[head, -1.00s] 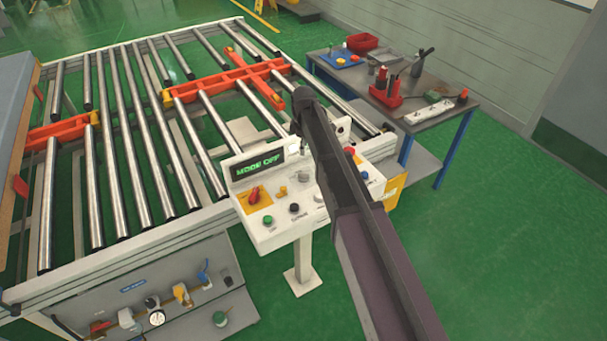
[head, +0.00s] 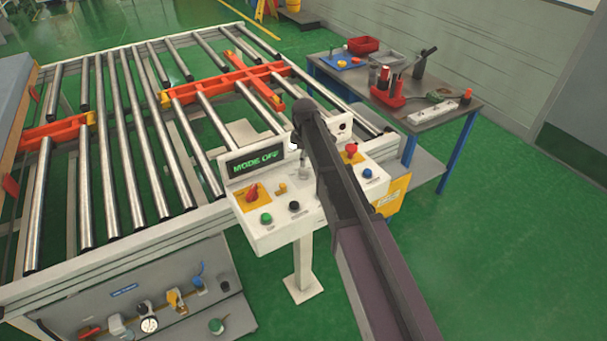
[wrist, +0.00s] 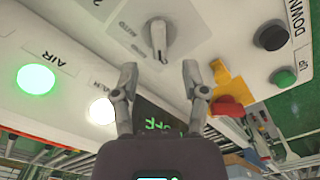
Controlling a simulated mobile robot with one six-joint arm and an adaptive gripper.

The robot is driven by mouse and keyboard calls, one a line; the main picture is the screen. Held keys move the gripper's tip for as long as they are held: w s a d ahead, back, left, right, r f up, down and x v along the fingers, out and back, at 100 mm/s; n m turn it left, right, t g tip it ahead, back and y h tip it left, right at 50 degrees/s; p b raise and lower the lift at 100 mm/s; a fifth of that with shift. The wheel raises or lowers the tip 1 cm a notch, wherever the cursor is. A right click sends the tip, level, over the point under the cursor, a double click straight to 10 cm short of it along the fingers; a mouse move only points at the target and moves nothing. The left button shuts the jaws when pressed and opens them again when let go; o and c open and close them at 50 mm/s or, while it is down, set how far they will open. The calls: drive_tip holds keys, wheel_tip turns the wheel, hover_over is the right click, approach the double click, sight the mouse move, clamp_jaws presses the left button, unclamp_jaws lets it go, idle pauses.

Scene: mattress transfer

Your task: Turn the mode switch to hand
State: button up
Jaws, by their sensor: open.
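The mode switch (wrist: 158,40) is a grey rotary knob on the white control panel, seen close up in the wrist view, with an AUTO label beside it. The knob's bar points roughly toward my gripper. My gripper (wrist: 159,70) is open, its two fingers apart just below the knob, one to each side of its lower end, with nothing between them. Contact cannot be made out. The panel's display (head: 255,161) reads MODE OFF in green.
Close by on the panel are a lit green button (wrist: 36,78), a lit white button (wrist: 101,110), a red knob on a yellow plate (wrist: 228,105) and a black button (wrist: 271,37). A roller conveyor (head: 120,150) stands behind; a tool table (head: 440,118) is at right.

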sight(304, 169)
drive_tip(key=shift+f+b, duration=2.45)
drive_tip(key=shift+f, duration=0.3)
clamp_jaws()
